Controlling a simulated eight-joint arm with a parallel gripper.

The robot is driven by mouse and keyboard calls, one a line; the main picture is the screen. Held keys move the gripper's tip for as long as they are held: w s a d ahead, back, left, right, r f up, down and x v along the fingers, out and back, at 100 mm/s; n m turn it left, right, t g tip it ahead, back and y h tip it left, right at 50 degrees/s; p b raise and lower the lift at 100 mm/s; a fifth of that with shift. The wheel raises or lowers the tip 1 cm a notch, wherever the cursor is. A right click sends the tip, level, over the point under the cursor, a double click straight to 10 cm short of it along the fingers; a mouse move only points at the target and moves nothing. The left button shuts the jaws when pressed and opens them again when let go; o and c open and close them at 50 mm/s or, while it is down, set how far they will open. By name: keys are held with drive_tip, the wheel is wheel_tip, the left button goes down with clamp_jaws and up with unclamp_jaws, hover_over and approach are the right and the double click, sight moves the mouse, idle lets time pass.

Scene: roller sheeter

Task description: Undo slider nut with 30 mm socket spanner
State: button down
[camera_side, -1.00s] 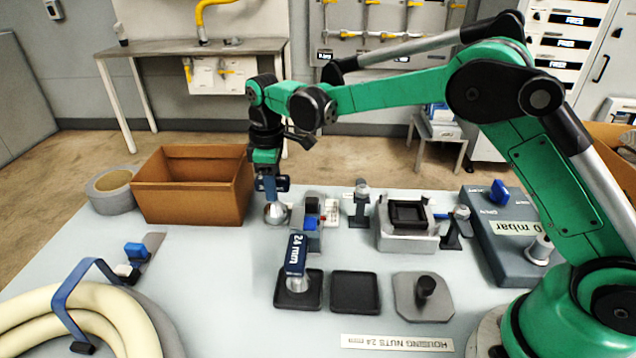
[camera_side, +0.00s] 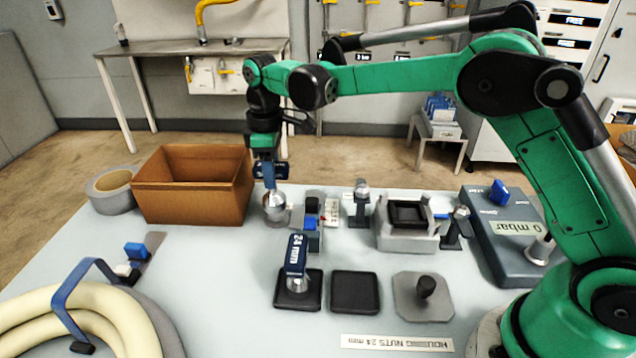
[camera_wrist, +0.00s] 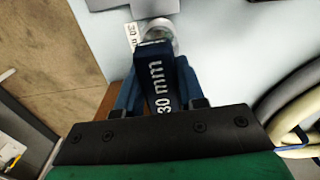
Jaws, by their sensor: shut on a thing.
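My gripper (camera_side: 264,158) is shut on the blue 30 mm socket spanner (camera_wrist: 158,85), whose label shows in the wrist view between my fingers. In the side view the spanner's silver socket end (camera_side: 275,206) points down, low over the table, just right of the brown box. I cannot tell whether the socket touches anything below it. I cannot make out the slider nut; it may be hidden by the socket. A small device with black and blue parts (camera_side: 311,222) stands right beside the socket.
A blue 24 mm spanner (camera_side: 297,258) stands in a black tray; the black tray beside it (camera_side: 355,292) is empty. The brown box (camera_side: 190,197) is close on the left. A grey fixture (camera_side: 408,234) and a 0 mbar unit (camera_side: 510,245) stand right. A hose coil (camera_side: 60,310) lies front left.

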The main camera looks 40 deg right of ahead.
drive_tip(key=shift+r, duration=0.1)
drive_tip(key=shift+r, duration=2.5)
